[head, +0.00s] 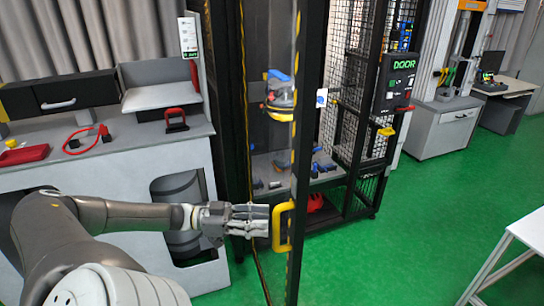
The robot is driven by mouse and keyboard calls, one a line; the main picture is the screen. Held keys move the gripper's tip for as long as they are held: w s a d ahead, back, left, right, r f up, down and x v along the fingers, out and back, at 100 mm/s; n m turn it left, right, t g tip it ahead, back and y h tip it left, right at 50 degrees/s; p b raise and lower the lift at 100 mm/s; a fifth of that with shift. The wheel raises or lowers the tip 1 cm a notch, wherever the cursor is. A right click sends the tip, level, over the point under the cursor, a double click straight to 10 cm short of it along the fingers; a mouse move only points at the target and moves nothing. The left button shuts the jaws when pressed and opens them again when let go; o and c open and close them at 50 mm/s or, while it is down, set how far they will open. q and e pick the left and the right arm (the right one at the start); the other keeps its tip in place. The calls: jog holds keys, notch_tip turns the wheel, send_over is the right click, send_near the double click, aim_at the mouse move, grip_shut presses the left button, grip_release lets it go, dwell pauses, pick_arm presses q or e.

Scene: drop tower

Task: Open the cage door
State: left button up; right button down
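The cage door (297,110) is a tall panel in a black frame with yellow-black striping, and it appears to stand swung out from the cage toward me. Its yellow D-shaped handle (283,228) is on the door's edge. My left gripper (266,221) points right, with its fingertips just left of the handle. A gap shows between its fingers, and nothing is seen between them. I cannot tell whether the fingertips touch the handle. My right gripper is not in view.
The black mesh cage (357,110) holds a blue-orange item (280,95) and a grey shelf. A DOOR panel (397,83) is on its right. A grey workbench (90,160) stands left. A white table (520,235) is at lower right. Green floor between is clear.

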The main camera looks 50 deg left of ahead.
pick_arm(q)
jog(key=v, duration=0.7)
dwell(0.4)
